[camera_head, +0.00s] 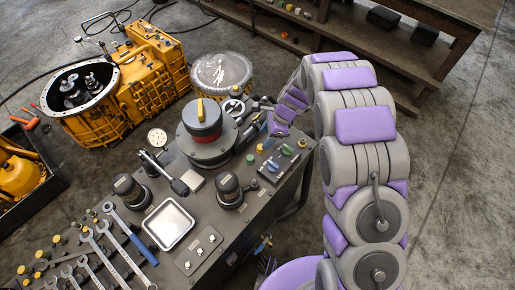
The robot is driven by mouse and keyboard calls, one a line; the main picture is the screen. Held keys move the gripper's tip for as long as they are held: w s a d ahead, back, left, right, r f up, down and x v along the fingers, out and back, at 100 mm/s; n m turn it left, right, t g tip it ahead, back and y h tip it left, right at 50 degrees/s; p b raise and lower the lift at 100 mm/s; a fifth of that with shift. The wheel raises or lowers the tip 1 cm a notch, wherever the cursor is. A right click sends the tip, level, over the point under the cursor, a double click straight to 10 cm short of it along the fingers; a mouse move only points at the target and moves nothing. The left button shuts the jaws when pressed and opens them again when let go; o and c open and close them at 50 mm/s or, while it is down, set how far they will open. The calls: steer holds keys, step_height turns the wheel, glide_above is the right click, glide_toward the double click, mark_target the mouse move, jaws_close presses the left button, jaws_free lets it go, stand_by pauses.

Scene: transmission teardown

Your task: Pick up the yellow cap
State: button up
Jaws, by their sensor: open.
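I cannot tell which one is the task's cap.
The red-and-black fixture (201,120) with a yellow handle stands tall left of my gripper. A metal tray (168,224), wrenches (127,246) and dark cylinders (131,190) crowd the bench. A yellow gearbox housing (150,75) and a clear-topped drum (222,72) stand behind.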

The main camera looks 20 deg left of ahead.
mark_target(259, 146)
steer(key=shift+s+d+f, duration=0.15)
steer(key=shift+d+f, duration=0.4)
steer(key=shift+f, duration=0.15)
steer(key=x, duration=0.2)
steer(key=a+b+x, duration=0.1)
steer(key=x, duration=0.1)
steer(key=shift+f, duration=0.1)
steer(key=shift+a+f, duration=0.1)
steer(key=shift+a, duration=0.35)
steer(key=shift+d+r, duration=0.2)
steer(key=shift+d, duration=0.6)
steer(key=c, duration=0.8)
steer(key=shift+s+a+f, duration=0.1)
steer(key=shift+a+f, duration=0.05)
steer(key=shift+a, duration=0.25)
steer(key=shift+c, duration=1.4)
